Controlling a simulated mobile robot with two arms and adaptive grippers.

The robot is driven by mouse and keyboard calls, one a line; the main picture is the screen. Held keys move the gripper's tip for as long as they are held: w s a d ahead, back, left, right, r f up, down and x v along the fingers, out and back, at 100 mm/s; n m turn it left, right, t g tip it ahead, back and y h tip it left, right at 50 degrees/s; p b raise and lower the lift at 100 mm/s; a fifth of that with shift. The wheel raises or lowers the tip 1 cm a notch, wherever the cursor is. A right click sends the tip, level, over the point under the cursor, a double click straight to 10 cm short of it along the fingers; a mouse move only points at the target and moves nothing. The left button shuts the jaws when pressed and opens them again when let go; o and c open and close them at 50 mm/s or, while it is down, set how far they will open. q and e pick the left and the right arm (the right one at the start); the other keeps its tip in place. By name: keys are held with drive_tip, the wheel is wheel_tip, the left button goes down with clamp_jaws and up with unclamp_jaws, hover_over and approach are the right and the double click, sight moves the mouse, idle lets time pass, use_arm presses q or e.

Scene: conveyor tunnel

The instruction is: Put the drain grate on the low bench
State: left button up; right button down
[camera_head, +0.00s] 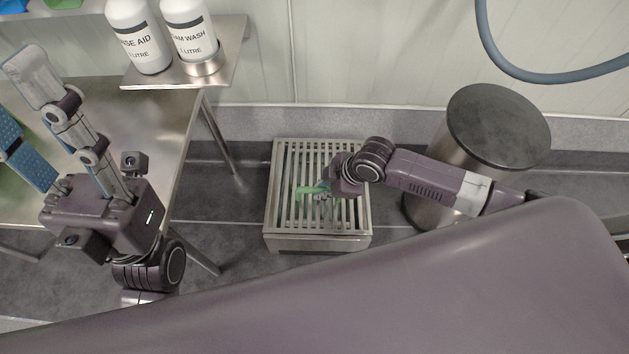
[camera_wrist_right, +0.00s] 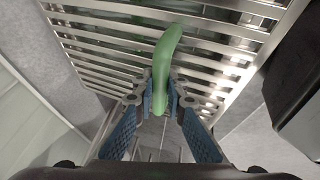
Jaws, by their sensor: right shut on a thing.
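A square slatted metal piece (camera_head: 293,188) stands low on the floor in the middle of the head view. Its slats also show in the right wrist view (camera_wrist_right: 105,52). I cannot tell whether this is the low bench, the drain grate, or one on the other. My right gripper (camera_head: 322,193) is over its slats. In the right wrist view its fingers (camera_wrist_right: 163,90) are shut on a green handle-like bar (camera_wrist_right: 166,50), which also shows in the head view (camera_head: 306,191). What the bar joins is unclear. My left gripper (camera_head: 16,105) is open, its blue-padded fingers spread above a steel table.
The steel table (camera_head: 178,115) is at the left, with a raised shelf (camera_head: 232,60) holding two white bottles (camera_head: 140,38). A round dark-topped metal drum (camera_head: 498,125) stands right of the slatted piece, behind my right arm. A blue hose (camera_head: 560,77) hangs on the wall.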

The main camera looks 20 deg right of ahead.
drive_tip(key=shift+w+r, duration=0.1)
drive_tip(key=shift+r, duration=0.05)
drive_tip(key=shift+r, duration=0.1)
drive_tip(key=shift+r+p, duration=0.9)
drive_tip(key=shift+p, duration=0.35)
